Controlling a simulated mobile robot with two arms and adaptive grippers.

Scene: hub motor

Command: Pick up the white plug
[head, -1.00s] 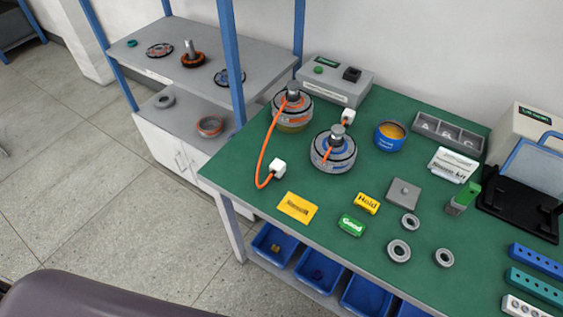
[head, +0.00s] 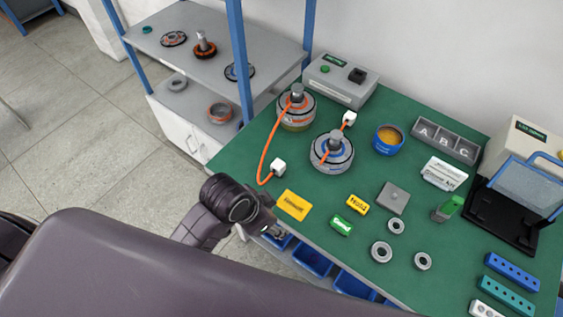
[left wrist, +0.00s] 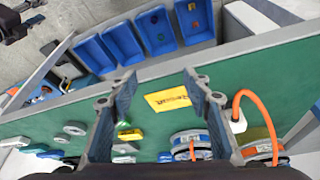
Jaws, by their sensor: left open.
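A white plug (head: 278,167) lies on the green table near its left edge, on the end of an orange cable (head: 265,150) from the left hub motor (head: 294,108). A second white plug (head: 349,118) sits farther back, on a cable by the right hub motor (head: 331,152). In the left wrist view, a white plug (left wrist: 238,123) shows right of the fingers. My left gripper (head: 277,231) is at the table's front edge, nearer than the plug and apart from it. In the left wrist view its fingers (left wrist: 159,82) are spread and empty. My right gripper is not in view.
A yellow card (head: 294,205) lies just in front of the plug. Yellow (head: 358,203) and green (head: 342,226) tags and several grey rings lie to the right. Blue bins (head: 312,262) sit below the table edge. A grey control box (head: 340,80) stands behind.

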